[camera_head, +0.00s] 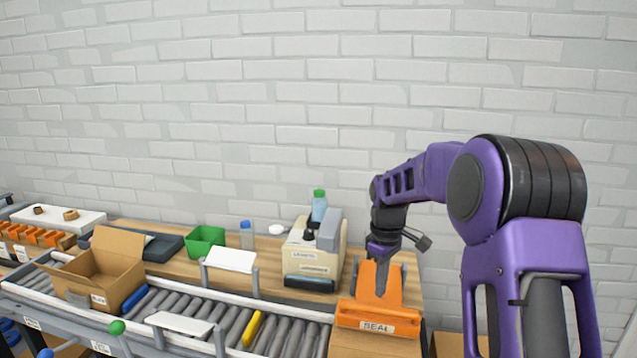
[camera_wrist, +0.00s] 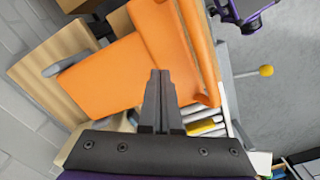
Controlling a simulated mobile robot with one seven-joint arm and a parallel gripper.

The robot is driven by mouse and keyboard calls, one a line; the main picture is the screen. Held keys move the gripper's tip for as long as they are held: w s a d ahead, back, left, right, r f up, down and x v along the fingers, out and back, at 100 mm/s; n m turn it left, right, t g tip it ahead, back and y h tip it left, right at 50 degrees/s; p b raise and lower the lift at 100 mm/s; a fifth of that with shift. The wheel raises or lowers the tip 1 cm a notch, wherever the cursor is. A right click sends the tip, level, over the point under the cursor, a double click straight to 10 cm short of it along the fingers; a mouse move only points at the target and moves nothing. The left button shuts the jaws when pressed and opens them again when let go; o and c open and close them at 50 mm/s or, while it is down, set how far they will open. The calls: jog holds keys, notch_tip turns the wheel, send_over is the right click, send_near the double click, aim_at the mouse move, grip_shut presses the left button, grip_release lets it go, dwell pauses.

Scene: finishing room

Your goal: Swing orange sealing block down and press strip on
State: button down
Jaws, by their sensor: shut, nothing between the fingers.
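The orange sealing block (camera_head: 368,304) stands at the right end of the bench, with a white label reading SEAL on its front. My gripper (camera_head: 382,284) is shut and empty, pointing down at the block's orange upper part. In the wrist view the shut fingers (camera_wrist: 160,80) lie in front of the broad orange face of the block (camera_wrist: 110,75). I cannot tell whether the fingertips touch it. A grey lever-like piece (camera_wrist: 65,66) sticks out beside the orange part in the wrist view. I cannot make out a strip on the block.
A beige label machine (camera_head: 312,258) stands left of the block. A roller conveyor (camera_head: 190,308) runs along the front, with an open cardboard box (camera_head: 105,270) at its left. A green bin (camera_head: 204,242) sits behind it. The brick wall is close behind the bench.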

jog(key=shift+r+p, duration=0.3)
jog(key=shift+r, duration=1.7)
